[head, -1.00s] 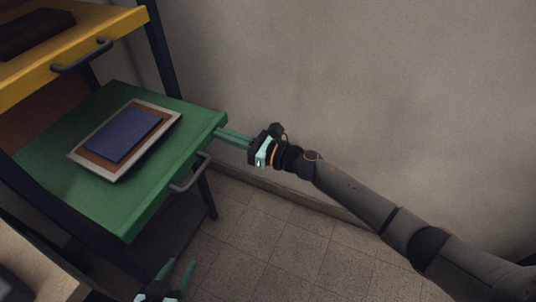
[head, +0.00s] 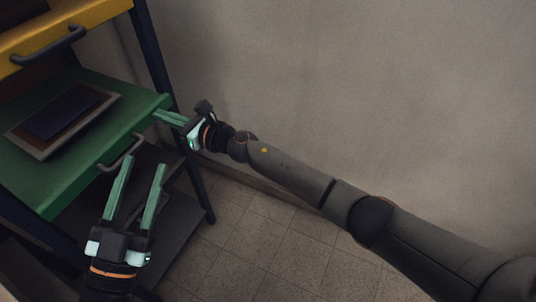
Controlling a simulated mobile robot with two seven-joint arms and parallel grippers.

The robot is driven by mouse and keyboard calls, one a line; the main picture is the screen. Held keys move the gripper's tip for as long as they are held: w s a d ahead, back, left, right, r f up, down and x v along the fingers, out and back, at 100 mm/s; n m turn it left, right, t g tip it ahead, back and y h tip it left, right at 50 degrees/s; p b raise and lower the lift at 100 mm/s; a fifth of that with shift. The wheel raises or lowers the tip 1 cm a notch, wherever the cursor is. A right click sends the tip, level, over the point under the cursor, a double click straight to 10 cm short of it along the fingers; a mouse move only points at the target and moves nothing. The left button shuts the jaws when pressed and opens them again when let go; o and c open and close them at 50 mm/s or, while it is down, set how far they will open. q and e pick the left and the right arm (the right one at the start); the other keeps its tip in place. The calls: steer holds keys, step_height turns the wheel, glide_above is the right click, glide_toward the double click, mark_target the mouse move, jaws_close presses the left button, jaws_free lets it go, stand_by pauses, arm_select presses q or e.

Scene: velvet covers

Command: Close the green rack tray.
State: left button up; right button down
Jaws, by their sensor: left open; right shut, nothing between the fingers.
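The green rack tray (head: 52,189) sticks out from the rack at the left of the head view. It has a grey bar handle (head: 122,152) on its front edge. A dark blue flat item in a pale frame (head: 24,146) lies on the tray. My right gripper (head: 157,113) is shut and empty, its fingertips at the tray's right front corner; they look to be touching it. My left gripper (head: 142,160) is open and empty, fingers pointing up the picture, below and in front of the handle.
A yellow tray (head: 100,13) with a dark handle (head: 50,45) is above the green one. Dark rack posts (head: 157,60) stand beside the trays, with a dark lower shelf (head: 172,222) below. A bare wall (head: 370,90) is behind; tiled floor (head: 260,235) is clear at the lower middle.

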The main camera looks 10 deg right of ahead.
arm_select(q)
steer(key=s+d+r+m+t+h+b, duration=0.1)
steer(key=s+r+m+h, duration=0.4)
steer(key=s+r+h, duration=0.1)
step_height(320, 180, up, 3)
steer(key=shift+d+f+m+h+b, duration=0.2)
steer(key=shift+m+h+b, duration=0.2)
steer(key=shift+h, duration=0.3)
arm_select(e)
steer(key=shift+w+a+r, duration=0.2)
steer(key=shift+w+a, duration=0.15)
steer(key=shift+a, duration=0.25)
steer(key=shift+w+a+r, duration=0.15)
steer(key=shift+w+a, duration=0.15)
steer(key=shift+a, duration=0.25)
